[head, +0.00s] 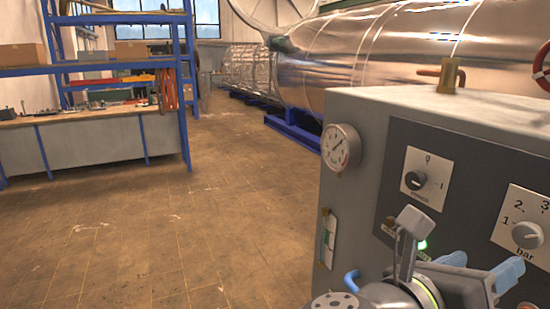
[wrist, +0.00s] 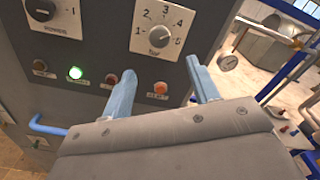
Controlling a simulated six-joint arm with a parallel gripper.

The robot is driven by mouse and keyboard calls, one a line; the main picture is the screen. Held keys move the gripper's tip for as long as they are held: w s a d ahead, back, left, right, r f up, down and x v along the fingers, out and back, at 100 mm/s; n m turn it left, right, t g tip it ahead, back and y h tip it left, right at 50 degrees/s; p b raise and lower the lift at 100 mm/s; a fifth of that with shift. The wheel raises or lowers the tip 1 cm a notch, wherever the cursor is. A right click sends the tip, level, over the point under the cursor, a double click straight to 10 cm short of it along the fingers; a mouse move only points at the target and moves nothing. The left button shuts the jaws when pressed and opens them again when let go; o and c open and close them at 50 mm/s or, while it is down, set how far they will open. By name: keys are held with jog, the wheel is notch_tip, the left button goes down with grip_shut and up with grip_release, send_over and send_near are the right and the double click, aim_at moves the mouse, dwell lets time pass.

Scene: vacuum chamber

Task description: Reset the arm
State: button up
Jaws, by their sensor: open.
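My gripper (head: 481,268) is at the lower right of the head view, in front of the control panel (head: 460,172). Its two blue fingers stand apart, open, with nothing between them. In the wrist view my gripper (wrist: 162,64) points at the panel, with the numbered bar knob (wrist: 159,37) beyond the gap between the fingertips. I cannot tell how far the tips are from the panel. The power knob (head: 416,181) is on the panel's upper left. A green light (wrist: 75,73) is lit below it, beside a red button (wrist: 112,80) and an orange one (wrist: 161,88).
A pressure gauge (head: 341,147) sits on the cabinet's (head: 365,110) left part. A blue handle (wrist: 46,127) juts out low on the cabinet. A large metal cylinder (head: 345,60) lies behind. Blue shelving with a workbench (head: 95,147) stands at left. The floor between is clear.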

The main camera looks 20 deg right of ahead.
aim_at(525, 237)
jog(key=shift+d, duration=6.95)
jog(key=shift+a+n, duration=0.15)
jog(key=shift+n, duration=0.45)
